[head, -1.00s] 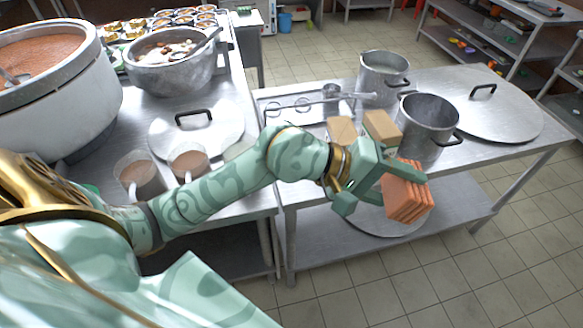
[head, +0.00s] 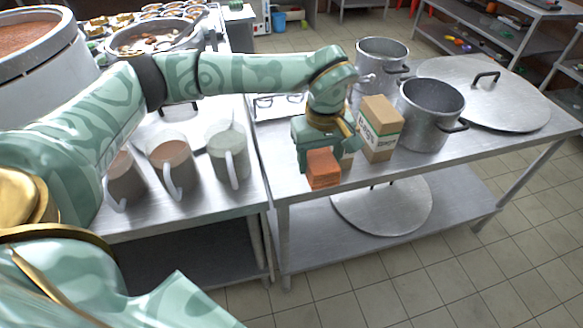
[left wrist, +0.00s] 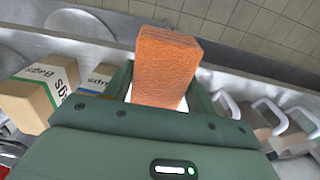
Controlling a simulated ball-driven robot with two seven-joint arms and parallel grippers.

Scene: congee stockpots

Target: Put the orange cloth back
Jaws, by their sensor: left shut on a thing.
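The orange cloth (head: 323,169) is a folded, block-like bundle. My left gripper (head: 322,153) is shut on it and points down over the front left part of the right-hand steel table (head: 290,182). The cloth hangs below the fingers; I cannot tell whether it touches the tabletop. In the left wrist view the orange cloth (left wrist: 165,65) stands out between the fingers of my left gripper (left wrist: 160,92). My right gripper is in neither view.
A box (head: 381,128) stands just right of the gripper, with a second box (left wrist: 92,82) partly hidden. Two pots (head: 432,110) (head: 382,62) and a large lid (head: 485,92) stand beyond. Mugs (head: 172,165) line the left counter. Another lid (head: 385,207) lies on the lower shelf.

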